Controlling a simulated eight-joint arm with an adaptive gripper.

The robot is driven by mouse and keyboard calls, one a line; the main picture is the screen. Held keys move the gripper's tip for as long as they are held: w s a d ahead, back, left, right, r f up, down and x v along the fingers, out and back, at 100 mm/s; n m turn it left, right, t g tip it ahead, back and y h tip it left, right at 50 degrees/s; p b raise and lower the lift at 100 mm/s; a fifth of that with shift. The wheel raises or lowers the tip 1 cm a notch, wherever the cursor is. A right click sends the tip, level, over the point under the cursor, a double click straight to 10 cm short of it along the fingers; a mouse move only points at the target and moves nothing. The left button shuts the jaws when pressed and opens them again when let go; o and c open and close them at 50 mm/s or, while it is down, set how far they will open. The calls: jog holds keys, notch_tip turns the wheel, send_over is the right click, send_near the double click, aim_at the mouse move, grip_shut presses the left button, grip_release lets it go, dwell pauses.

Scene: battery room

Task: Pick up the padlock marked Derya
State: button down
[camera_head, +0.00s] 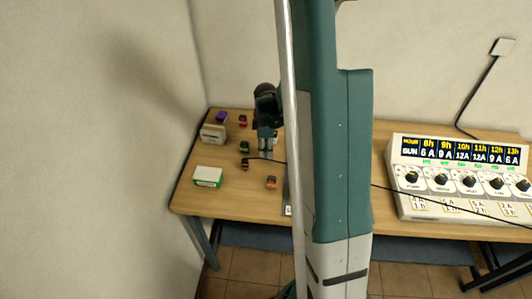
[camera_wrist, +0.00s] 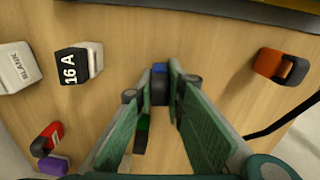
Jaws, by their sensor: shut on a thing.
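My gripper (camera_head: 267,149) is over the left part of the wooden table in the head view. In the wrist view its green fingers (camera_wrist: 161,88) are closed around a small blue and dark padlock (camera_wrist: 159,69). Most of that padlock is hidden between the fingertips, and I cannot tell whether it is clear of the table. No name is readable on any padlock. An orange padlock (camera_wrist: 280,65) lies apart at the right; it also shows in the head view (camera_head: 271,182). A green padlock (camera_wrist: 142,130) is partly hidden beside the left finger.
A red padlock (camera_wrist: 52,134) and a purple padlock (camera_wrist: 53,166) lie at lower left. A box marked 16 A (camera_wrist: 72,66) and a BLANK box (camera_wrist: 18,66) stand at left. A charger panel (camera_head: 455,180) stands at right in the head view. A dark cable (camera_wrist: 290,115) crosses the table.

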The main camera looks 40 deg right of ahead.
jog(key=shift+r, duration=4.85)
